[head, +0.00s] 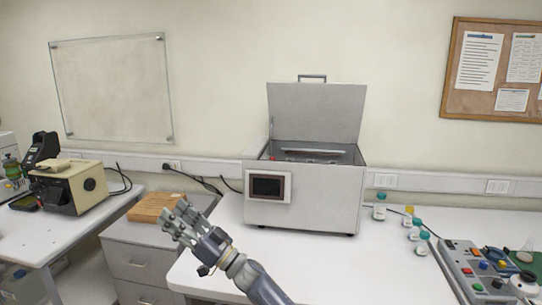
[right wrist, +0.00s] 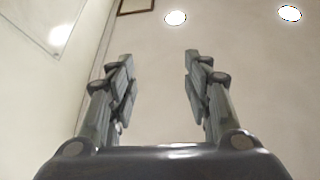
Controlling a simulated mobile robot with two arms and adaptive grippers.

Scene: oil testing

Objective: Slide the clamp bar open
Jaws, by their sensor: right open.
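The clamp bar (head: 314,152) looks like a light metal bar lying across the opening of a grey box-shaped machine (head: 330,205), whose lid (head: 316,113) stands up at the back. Its ends and fastenings are too small to make out. My right gripper (head: 178,219) is in front and to the left of the machine, raised near the table's left end, apart from the bar. It is open and empty; the right wrist view also shows its two fingers (right wrist: 158,85) spread, with only wall and ceiling beyond. My left gripper is out of view.
A wooden block (head: 155,208) lies on a drawer cabinet (head: 140,262) behind my right gripper. Several small capped bottles (head: 380,207) and a control panel (head: 488,270) stand right of the machine. The table (head: 330,265) in front of the machine is clear.

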